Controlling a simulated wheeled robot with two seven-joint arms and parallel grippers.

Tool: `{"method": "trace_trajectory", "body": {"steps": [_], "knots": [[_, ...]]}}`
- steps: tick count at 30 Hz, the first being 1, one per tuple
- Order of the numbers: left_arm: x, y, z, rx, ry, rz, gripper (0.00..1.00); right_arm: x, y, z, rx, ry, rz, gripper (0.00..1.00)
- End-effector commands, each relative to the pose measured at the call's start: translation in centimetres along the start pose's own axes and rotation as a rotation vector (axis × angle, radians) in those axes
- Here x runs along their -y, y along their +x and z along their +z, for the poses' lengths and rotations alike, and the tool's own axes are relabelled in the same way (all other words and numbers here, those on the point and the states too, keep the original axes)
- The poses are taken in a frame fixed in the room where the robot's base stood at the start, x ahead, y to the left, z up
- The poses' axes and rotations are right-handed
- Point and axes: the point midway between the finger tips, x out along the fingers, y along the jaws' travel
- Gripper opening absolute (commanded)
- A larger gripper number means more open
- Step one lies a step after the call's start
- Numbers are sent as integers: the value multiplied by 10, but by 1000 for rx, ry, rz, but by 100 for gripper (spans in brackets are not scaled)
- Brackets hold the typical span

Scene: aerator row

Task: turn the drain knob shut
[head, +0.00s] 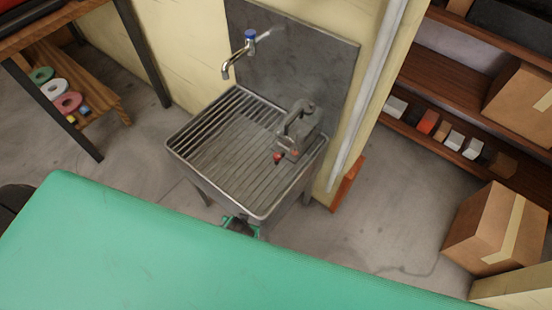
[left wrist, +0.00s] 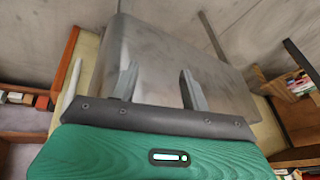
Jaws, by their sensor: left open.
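A metal sink (head: 187,138) with a slatted top stands against the wall. A grey fitting (head: 297,125) sits at its right side, with a small red knob-like part (head: 277,158) at its front; I cannot tell whether this is the drain knob. My left gripper (head: 240,224) shows partly as green and dark parts low at the sink's front edge. In the left wrist view my left gripper (left wrist: 160,88) is open and empty, its two fingers apart in front of a grey metal face (left wrist: 165,50), apparently the sink's. My right gripper is not in view.
A tap with a blue top (head: 250,35) is on the metal back panel (head: 310,55) above the sink. A cardboard box (head: 495,228) stands on the floor at right, by shelves (head: 455,100). A table (head: 60,20) is at upper left. Bare floor lies right of the sink.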

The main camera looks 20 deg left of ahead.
Motion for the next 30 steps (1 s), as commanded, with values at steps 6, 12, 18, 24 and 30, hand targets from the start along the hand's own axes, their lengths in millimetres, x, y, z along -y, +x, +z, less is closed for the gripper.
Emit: {"method": "trace_trajectory", "body": {"steps": [6,12,18,24,30], "knots": [[15,-48,-32,-56,-97,-57,46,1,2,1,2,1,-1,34],[2,-43,-50,-151,-180,-134,46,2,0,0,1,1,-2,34],[-20,-47,-79,-315,-277,-197,46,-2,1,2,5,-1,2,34],[-62,-66,-121,-559,-371,-204,46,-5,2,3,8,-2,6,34],[-91,-83,-146,-712,-414,-167,46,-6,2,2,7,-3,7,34]]}}
